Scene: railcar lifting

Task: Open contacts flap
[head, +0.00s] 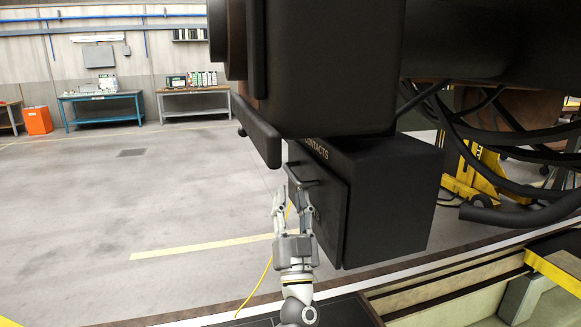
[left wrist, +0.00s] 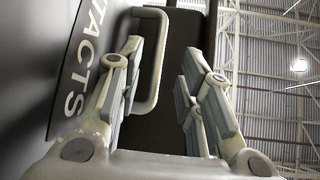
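The contacts box (head: 390,200) is a black box hanging under the railcar, with white "CONTACTS" lettering at its top edge. Its dark flap (head: 325,215) faces left; I see no clear gap around it. A bar handle (head: 301,174) stands out from the flap. My left gripper (head: 291,190) is open just below and in front of the handle. In the left wrist view the pale U-shaped handle (left wrist: 158,60) shows between the spread fingers of the left gripper (left wrist: 157,62), nearer the left finger; contact cannot be told. My right gripper is not in view.
The railcar's dark body (head: 335,65) overhangs the box. Thick black cables (head: 480,150) and a yellow stand (head: 480,175) are at the right. Open floor (head: 190,200) lies to the left, with a blue workbench (head: 100,100) far back. A pit edge runs below.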

